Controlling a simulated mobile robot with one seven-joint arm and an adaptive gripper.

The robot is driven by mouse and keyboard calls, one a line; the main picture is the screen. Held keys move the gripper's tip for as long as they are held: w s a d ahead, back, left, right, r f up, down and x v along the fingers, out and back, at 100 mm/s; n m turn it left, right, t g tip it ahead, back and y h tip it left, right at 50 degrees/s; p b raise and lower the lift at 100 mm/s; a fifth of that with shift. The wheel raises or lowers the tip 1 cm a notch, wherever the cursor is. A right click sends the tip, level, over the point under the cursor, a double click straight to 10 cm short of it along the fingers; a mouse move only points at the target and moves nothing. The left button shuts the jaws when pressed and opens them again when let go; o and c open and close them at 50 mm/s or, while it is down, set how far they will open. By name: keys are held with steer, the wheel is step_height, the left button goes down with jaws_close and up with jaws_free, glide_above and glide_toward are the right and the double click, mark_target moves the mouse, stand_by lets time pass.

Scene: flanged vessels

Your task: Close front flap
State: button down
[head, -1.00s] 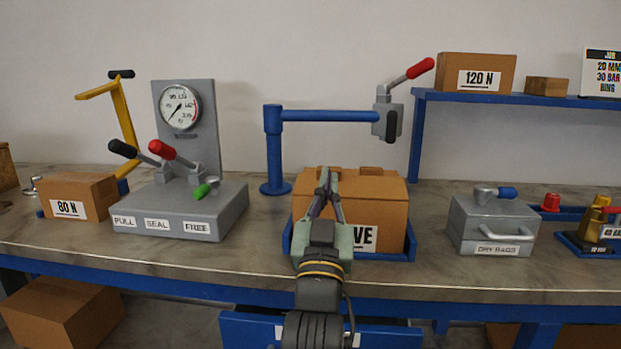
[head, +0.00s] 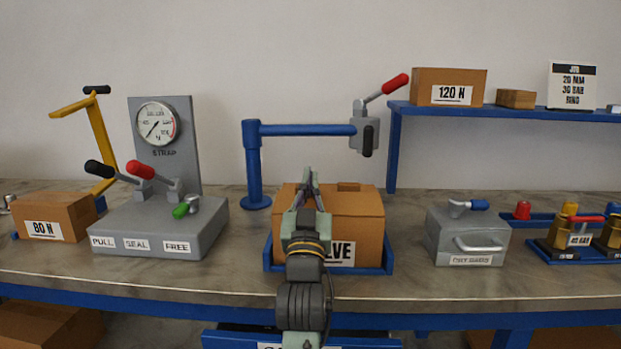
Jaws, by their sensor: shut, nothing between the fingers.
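A brown cardboard box (head: 357,222) with a partly hidden label ending in "VE" sits in a blue tray (head: 388,262) on the bench. My gripper (head: 311,176) is shut and empty, with its fingertips at the top of the box, left of its middle. My gripper and arm cover part of the box's front and top. A small brown piece (head: 349,187) shows at the top edge, right of the fingers. I cannot tell whether the front flap is folded down, or whether the fingers touch the box.
A blue post with a side arm (head: 305,130) and red-handled head (head: 364,132) stands behind the box. A grey gauge unit with levers (head: 160,225) is at left, a grey case (head: 467,237) at right. Bare bench lies on both sides of the tray.

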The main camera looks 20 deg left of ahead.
steer(key=shift+r, duration=0.1)
steer(key=shift+w+r+g+p, duration=0.15)
steer(key=shift+g+p, duration=0.15)
steer(key=shift+p, duration=0.6)
steer(key=shift+w+p, duration=0.1)
steer(key=shift+p, duration=0.35)
steer(key=shift+w+a+f+b, duration=0.15)
steer(key=shift+w+f+b, duration=0.2)
steer(key=shift+f, duration=0.3)
steer(key=shift+s+r, duration=0.1)
steer(key=shift+r, duration=0.05)
